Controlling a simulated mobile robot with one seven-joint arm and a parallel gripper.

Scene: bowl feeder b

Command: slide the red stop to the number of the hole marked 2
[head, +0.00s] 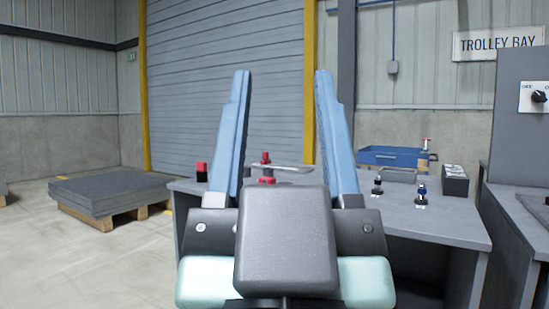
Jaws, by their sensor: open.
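My gripper (282,74) fills the middle of the head view, with its two blue fingers upright and wide apart. It is open, and nothing shows held between the fingers. Behind it, seen between the fingers, a small red knob (266,158) stands by a pale flat bar, with a red piece (267,180) just below. A dark block with a red top (201,167) stands left of the left finger. I cannot tell which red part is the stop. No numbered scale or marked hole can be made out; my gripper hides part of the bench.
The grey bench (440,222) carries a blue tray (395,156), a black box (455,180) and two small knobbed fittings (377,188). A grey cabinet with a dial (538,97) stands at right. A pallet of grey sheets (98,190) lies left; the floor between is clear.

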